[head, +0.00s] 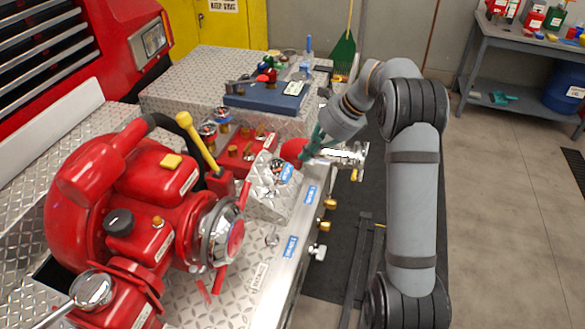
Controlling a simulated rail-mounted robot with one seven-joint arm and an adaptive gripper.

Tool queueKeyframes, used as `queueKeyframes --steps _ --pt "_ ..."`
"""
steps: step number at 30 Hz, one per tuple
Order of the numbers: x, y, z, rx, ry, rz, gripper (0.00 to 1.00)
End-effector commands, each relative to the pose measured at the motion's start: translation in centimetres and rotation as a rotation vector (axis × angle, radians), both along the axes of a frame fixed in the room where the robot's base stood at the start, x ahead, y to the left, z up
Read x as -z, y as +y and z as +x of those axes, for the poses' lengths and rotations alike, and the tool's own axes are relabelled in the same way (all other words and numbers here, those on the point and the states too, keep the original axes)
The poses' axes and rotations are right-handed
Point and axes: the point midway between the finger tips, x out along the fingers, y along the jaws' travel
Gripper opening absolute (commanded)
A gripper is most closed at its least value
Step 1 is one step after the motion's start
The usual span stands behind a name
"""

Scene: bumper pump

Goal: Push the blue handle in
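I cannot make out a blue handle with certainty. Small blue labels (290,246) show on the silver front edge of the bumper, and another blue patch (287,172) is on the tilted diamond-plate panel (272,197). My gripper (308,153), with teal fingers, points down and left beside the red part (293,149) behind that panel, near a silver fitting (350,156). Its fingertips are small and partly lost against the panel and red part. I cannot tell if they touch anything or how far apart they are.
The red pump (150,190) with a yellow-knobbed lever (197,142) fills the left. Brass knobs (328,204) stick out from the bumper's front. A blue case (262,98) lies on the diamond-plate deck behind. A grey workbench (530,45) stands far right; the floor between is open.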

Motion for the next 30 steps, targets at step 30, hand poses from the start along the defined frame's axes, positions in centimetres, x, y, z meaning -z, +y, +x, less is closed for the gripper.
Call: queueKeyframes --steps 30 --pt "7.7 4.5 1.1 -0.002 -0.002 -0.001 0.0"
